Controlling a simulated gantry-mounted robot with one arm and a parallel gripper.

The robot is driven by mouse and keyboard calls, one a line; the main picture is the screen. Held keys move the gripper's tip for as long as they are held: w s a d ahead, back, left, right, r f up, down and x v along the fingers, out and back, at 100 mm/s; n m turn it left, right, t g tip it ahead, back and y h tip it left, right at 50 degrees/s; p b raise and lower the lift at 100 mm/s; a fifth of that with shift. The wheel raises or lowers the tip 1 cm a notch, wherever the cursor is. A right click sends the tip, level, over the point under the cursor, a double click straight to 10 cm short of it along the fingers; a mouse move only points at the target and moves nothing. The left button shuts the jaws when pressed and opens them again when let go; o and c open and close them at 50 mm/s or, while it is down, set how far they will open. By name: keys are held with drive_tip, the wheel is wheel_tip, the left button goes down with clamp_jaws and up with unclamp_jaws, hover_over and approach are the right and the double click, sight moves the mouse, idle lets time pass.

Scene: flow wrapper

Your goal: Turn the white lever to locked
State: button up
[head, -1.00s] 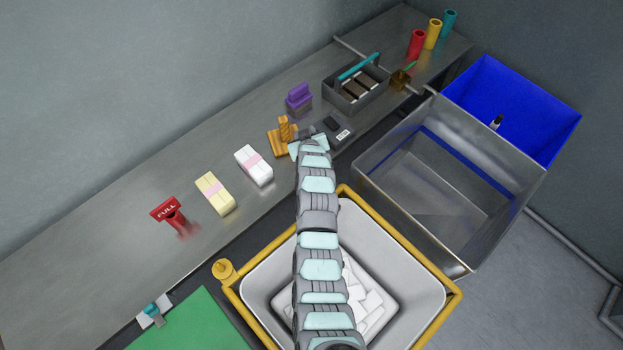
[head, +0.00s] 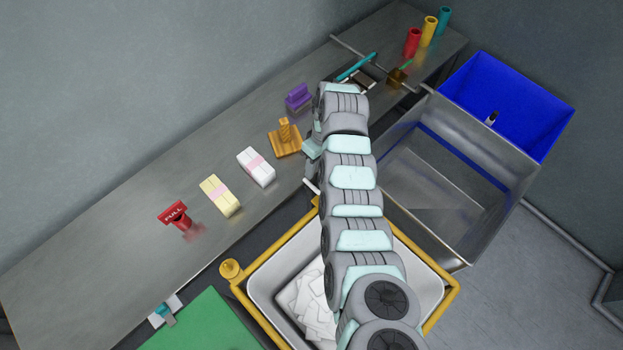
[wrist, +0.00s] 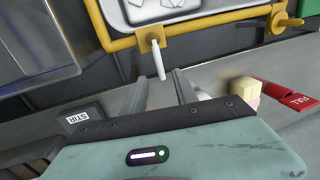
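The white lever (wrist: 159,60) is a short white rod on a yellow bracket (wrist: 151,38) at the rim of the yellow-framed bin. It points down in the wrist view, and part of it shows left of my arm in the head view (head: 311,185). My gripper (wrist: 160,77) is open, its two grey fingers apart. The lever's free end shows between the fingertips in the wrist view; I see no finger closed on it, and depth is hard to judge. In the head view my arm hides most of the gripper and the lever's base.
The yellow bin frame (head: 285,240) holds a pale bin with white pieces. A steel bin (head: 480,160) and blue bin (head: 550,105) stand right. The bench carries a wooden stand (head: 285,145), purple block (head: 298,97), wrapped packs (head: 220,195) and a red FULL sign (head: 174,213).

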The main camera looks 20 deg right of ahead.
sight(311, 185)
drive_tip(key=f, duration=0.2)
drive_tip(key=a+f, duration=0.1)
drive_tip(key=f, duration=0.4)
drive_tip(key=shift+s+a+f+b, duration=0.15)
drive_tip(key=shift+s+b, duration=0.05)
drive_tip(key=shift+b, duration=0.1)
clamp_jaws()
idle(1.2)
